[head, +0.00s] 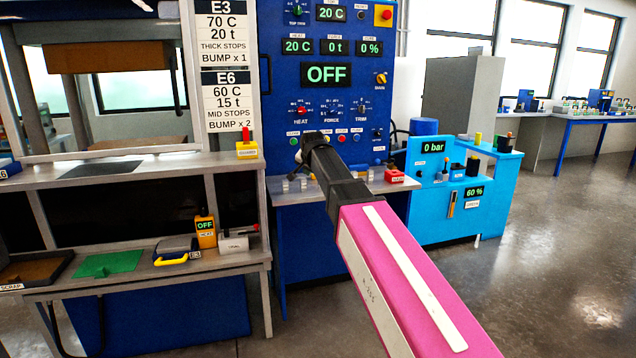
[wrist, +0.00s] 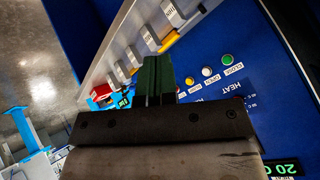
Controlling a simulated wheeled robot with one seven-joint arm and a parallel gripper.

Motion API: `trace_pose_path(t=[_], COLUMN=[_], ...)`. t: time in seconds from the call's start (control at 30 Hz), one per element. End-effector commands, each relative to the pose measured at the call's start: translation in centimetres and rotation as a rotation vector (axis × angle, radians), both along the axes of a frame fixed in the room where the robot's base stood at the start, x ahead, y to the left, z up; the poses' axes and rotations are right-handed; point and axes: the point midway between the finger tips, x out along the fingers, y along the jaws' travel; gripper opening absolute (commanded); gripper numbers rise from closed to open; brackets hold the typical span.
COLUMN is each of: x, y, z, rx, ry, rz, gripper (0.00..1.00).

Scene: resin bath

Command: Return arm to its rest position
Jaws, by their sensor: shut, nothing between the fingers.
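My arm reaches from the lower right of the head view toward the blue control panel (head: 335,110). My gripper (head: 302,150) is at its far end, in front of the panel's lower left, near the row of buttons. In the wrist view my gripper (wrist: 158,62) shows as dark green fingers closed together with nothing between them. The fingers point toward the ledge below the panel. I cannot tell the exact gap between the fingertips and the panel or ledge.
The panel display (head: 327,75) reads OFF. A press frame (head: 100,150) stands left, above a bench with a green mat (head: 108,263). A light-blue cabinet (head: 450,210) stands right of my arm. The floor (head: 560,240) at the right is clear.

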Motion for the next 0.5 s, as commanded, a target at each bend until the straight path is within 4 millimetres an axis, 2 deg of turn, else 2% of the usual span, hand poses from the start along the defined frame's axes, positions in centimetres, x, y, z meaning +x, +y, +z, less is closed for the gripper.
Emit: trace_pose_path(t=[0.27, 0.5], x=[-1.5, -3.9], y=[-2.2, -5.4], z=[-4.1, -9.7], rx=[-0.044, -0.104], ry=[0.052, 0.127], rz=[0.020, 0.053], gripper=[0.00, 0.00])
